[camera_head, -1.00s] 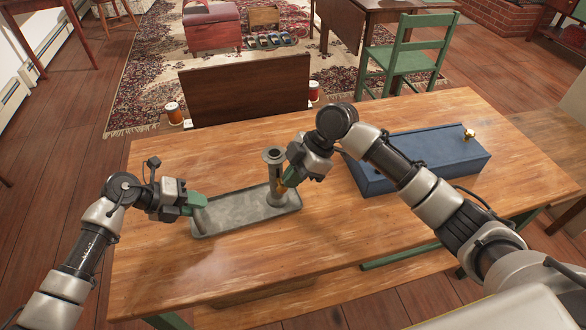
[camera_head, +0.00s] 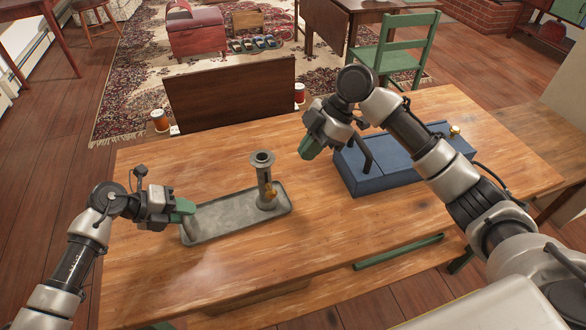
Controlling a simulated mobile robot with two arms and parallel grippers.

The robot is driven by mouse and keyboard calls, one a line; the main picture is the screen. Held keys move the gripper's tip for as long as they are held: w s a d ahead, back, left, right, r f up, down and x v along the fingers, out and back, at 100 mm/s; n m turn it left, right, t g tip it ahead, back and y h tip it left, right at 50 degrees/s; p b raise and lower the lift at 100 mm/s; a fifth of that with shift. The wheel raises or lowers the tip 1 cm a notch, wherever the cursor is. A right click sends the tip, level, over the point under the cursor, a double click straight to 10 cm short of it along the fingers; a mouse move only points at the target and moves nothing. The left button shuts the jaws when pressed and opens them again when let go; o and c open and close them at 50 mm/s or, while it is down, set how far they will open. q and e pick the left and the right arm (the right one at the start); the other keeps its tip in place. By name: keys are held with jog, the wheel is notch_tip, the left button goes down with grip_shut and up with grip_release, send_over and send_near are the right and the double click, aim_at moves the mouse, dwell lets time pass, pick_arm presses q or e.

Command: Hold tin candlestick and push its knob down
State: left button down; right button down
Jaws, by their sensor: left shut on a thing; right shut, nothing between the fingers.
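The tin candlestick (camera_head: 263,178) is a grey upright tube with a flared rim. It rises from the right part of a long, shallow grey tray (camera_head: 225,222) on the table. A small brass-coloured knob (camera_head: 271,192) shows low on the tube's right side. My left gripper (camera_head: 187,209) is shut at the tray's left end, holding the candlestick there; the exact grip is hidden by the green fingers. My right gripper (camera_head: 308,150) is shut and empty, above the table to the right of and farther back than the tube, clear of it.
A blue box (camera_head: 410,160) with a brass piece on top lies at the right of the wooden table (camera_head: 320,235), under and behind my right arm. A dark wooden panel (camera_head: 232,92) stands behind the table. The front middle of the table is bare.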

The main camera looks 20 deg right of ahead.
jog(key=v, duration=0.4)
pick_arm(q)
jog(key=c, duration=1)
grip_release()
pick_arm(e)
jog(key=shift+a, duration=0.1)
pick_arm(q)
jog(key=v, duration=1.2)
pick_arm(e)
jog(key=shift+f, duration=0.15)
